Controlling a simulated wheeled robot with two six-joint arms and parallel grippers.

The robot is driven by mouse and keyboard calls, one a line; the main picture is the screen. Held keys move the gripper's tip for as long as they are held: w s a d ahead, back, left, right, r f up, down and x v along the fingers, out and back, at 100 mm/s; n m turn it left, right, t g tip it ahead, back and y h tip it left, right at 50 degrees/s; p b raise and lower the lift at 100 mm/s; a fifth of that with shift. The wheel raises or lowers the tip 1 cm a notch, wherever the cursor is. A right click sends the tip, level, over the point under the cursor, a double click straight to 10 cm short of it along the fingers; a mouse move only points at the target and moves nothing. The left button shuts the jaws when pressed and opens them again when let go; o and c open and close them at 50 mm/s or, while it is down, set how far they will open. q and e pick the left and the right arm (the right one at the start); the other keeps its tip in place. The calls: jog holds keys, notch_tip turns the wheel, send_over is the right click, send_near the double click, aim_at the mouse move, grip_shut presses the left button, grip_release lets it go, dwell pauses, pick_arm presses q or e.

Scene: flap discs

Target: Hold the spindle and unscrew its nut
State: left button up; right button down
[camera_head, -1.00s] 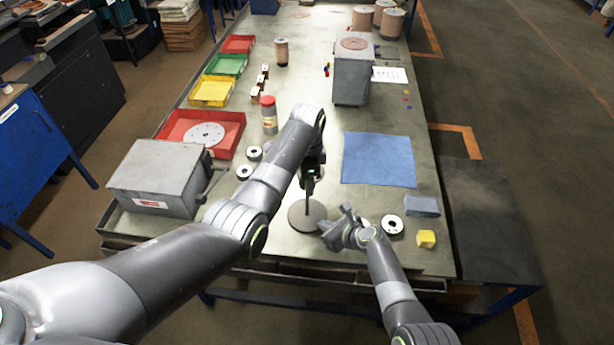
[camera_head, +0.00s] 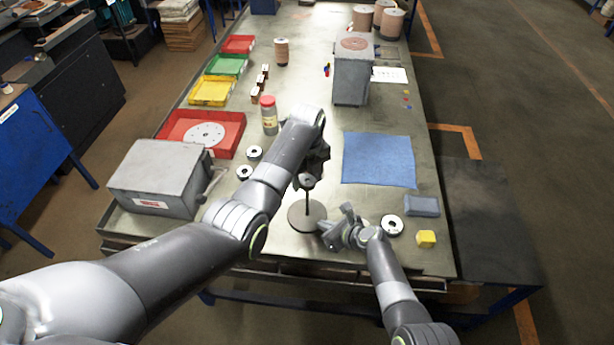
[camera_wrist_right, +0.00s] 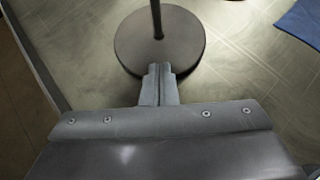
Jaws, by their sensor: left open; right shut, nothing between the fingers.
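The spindle stands upright on the bench, with a round grey base (camera_head: 299,217) and a thin dark rod (camera_head: 308,200). A wider dark piece, seemingly the nut (camera_head: 308,183), sits at the rod's top. My left gripper (camera_head: 311,170) is open at the spindle's top; its fingers are partly hidden by its own arm, and I cannot tell if they touch the nut. My right gripper (camera_head: 325,229) is shut and empty, low at the right of the base. In the right wrist view its closed fingertips (camera_wrist_right: 159,72) overlap the near edge of the base (camera_wrist_right: 190,55), short of the rod (camera_wrist_right: 157,18).
A grey box with a crank (camera_head: 155,180) stands at left, near a red tray (camera_head: 238,146). A blue cloth (camera_head: 378,160), another ring (camera_head: 392,225), a blue-grey block (camera_head: 422,206) and a yellow cube (camera_head: 426,239) are at right.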

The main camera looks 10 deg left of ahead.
pick_arm(q)
jog(key=m, duration=0.7)
jog(key=shift+c, duration=0.3)
